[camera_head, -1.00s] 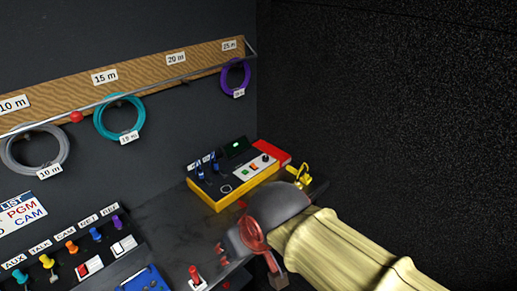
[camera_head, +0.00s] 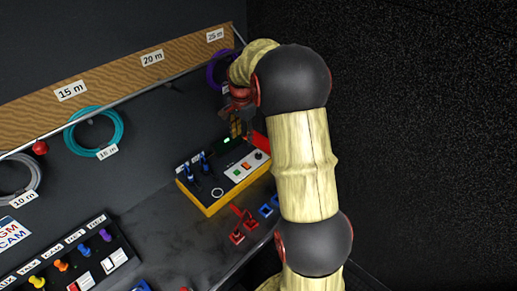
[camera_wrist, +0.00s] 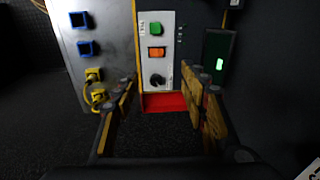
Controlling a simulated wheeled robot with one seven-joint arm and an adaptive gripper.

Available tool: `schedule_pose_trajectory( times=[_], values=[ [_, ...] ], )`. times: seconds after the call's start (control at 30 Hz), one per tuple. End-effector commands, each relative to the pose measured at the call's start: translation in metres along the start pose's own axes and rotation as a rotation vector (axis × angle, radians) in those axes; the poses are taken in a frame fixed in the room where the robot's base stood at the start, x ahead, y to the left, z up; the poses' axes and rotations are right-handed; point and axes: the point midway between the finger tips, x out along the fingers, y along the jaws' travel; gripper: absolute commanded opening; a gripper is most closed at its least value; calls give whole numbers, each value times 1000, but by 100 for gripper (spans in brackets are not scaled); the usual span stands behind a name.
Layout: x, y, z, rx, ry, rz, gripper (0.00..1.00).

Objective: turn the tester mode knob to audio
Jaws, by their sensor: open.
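The tester (camera_head: 210,208) is a yellow-edged box with a dark top and a white panel, on the dark worktop. Its black mode knob (camera_head: 259,155) is at the end of the white panel, beside a red end. In the wrist view the knob (camera_wrist: 157,79) shows below an orange button (camera_wrist: 156,53) and a green button (camera_wrist: 155,29); its pointer and setting labels are too small to read. My gripper (camera_head: 237,126) is above the far end of the tester. In the wrist view its fingers (camera_wrist: 160,92) are spread, with the knob in the gap and nothing held.
A green-lit screen (camera_wrist: 219,58) stands beside the panel, near the right finger. Blue plugs (camera_head: 204,163) stand on the tester. Blue sockets (camera_wrist: 84,48) and yellow connectors (camera_wrist: 94,75) are to the left.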

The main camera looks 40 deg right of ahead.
Motion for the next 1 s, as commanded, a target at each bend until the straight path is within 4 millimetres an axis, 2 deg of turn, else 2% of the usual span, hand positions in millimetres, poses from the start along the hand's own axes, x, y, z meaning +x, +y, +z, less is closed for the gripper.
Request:
schedule_pose_trajectory(
  times=[0.03, 0.1, 0.2, 0.33, 0.47, 0.8, 1.0],
  values=[
    [16, -1, -19, 65, -10, 21, 44],
    [38, -2, -40, 149, -19, 41, 44],
    [64, 0, -63, 247, -29, 65, 44],
    [86, 3, -81, 325, -35, 83, 44],
    [98, 5, -87, 357, -37, 90, 44],
    [146, 10, -84, 358, -38, 93, 44],
    [168, 11, -83, 357, -38, 91, 44]
  ],
)
